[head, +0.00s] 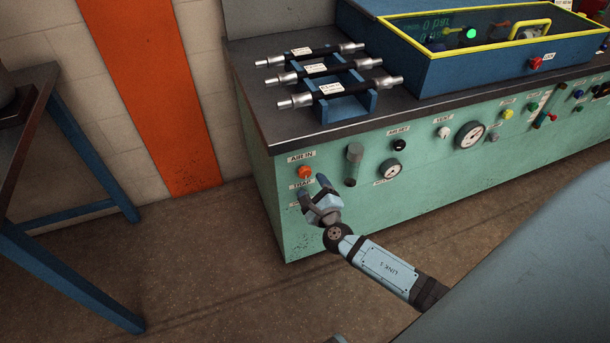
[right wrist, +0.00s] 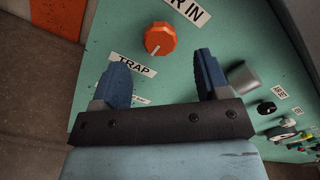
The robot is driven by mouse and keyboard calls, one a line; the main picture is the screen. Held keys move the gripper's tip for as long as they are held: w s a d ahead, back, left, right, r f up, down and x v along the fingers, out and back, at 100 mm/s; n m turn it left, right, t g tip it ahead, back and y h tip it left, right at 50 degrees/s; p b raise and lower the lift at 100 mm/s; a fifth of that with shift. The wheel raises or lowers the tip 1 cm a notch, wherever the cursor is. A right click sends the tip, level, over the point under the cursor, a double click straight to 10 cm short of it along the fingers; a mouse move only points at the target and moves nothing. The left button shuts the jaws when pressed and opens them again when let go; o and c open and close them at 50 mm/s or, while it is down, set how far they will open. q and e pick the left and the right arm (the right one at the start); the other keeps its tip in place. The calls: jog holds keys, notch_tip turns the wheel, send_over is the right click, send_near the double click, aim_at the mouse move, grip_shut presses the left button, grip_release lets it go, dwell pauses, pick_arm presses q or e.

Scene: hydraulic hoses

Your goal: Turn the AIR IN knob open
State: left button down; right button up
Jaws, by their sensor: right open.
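The AIR IN knob (head: 305,172) is a round orange knob with a pale pointer line, on the left end of the green front panel, under its AIR IN label (head: 301,157). It also shows in the right wrist view (right wrist: 160,38), beyond the fingers, its pointer line toward the lower left. My right gripper (head: 313,187) is in front of the panel just below the knob, open and empty. The knob is not between the fingers. My left gripper is out of view.
A grey cylinder (head: 353,165) juts from the panel right of the knob, beside a black knob (head: 398,145) and gauges (head: 470,134). Hoses lie in a blue rack (head: 347,108) on the bench top. A blue-legged table (head: 60,215) stands at the left, with open floor between.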

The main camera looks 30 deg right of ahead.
aim_at(306, 175)
jog(key=x, duration=0.4)
jog(key=shift+w, duration=0.2)
jog(key=shift+w+d, duration=0.15)
jog(key=shift+w, duration=0.45)
jog(key=c, duration=0.9)
jog(key=shift+c, duration=0.2)
